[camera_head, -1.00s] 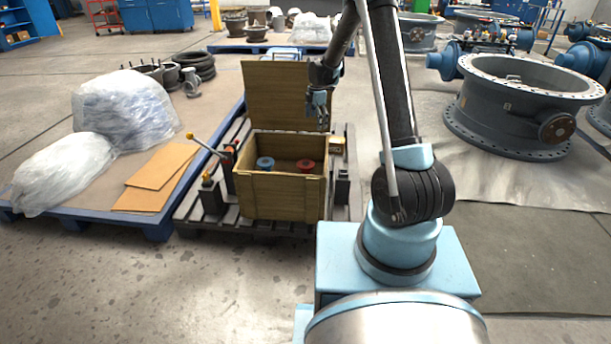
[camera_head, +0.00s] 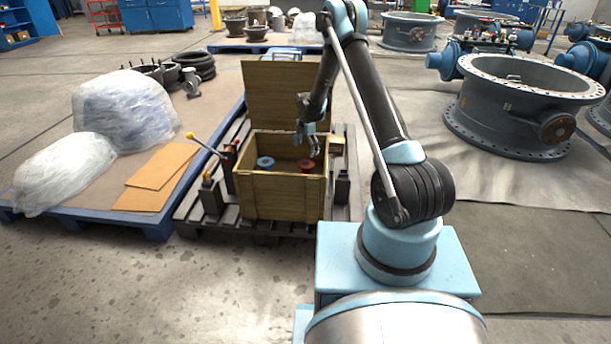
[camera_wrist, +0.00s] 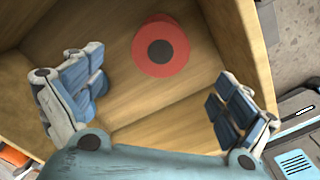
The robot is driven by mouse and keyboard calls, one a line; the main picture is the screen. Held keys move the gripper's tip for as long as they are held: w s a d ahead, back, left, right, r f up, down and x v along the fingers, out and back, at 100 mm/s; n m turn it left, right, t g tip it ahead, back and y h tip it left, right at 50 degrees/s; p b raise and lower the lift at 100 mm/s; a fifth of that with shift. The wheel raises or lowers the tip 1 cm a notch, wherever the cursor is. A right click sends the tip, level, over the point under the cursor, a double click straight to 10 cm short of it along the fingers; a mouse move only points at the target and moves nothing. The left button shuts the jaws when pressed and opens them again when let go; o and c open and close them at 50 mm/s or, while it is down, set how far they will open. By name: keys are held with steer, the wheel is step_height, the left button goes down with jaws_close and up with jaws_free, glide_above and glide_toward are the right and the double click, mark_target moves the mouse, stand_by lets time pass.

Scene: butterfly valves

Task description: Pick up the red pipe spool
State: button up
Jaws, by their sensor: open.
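The red pipe spool (camera_head: 306,164) stands inside the open wooden crate (camera_head: 283,200), on the right side. In the wrist view the red spool (camera_wrist: 161,48) shows from above as a red flange with a dark bore, on the crate floor. My gripper (camera_head: 313,142) is over the crate, above and close to the red spool in the head view. In the wrist view my gripper (camera_wrist: 160,95) is open, its two padded fingers apart and empty. The spool lies between the finger directions, a little beyond the fingertips.
A blue spool (camera_head: 265,163) stands in the crate's left side. The raised crate lid (camera_head: 287,90) stands behind my gripper. The crate walls are close around my fingers. A lever with a yellow knob (camera_head: 207,145) is left of the crate, and a dark pallet (camera_head: 190,222) is below.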

mark_target(306, 163)
steer(key=shift+f, duration=5.2)
steer(key=c, duration=1.6)
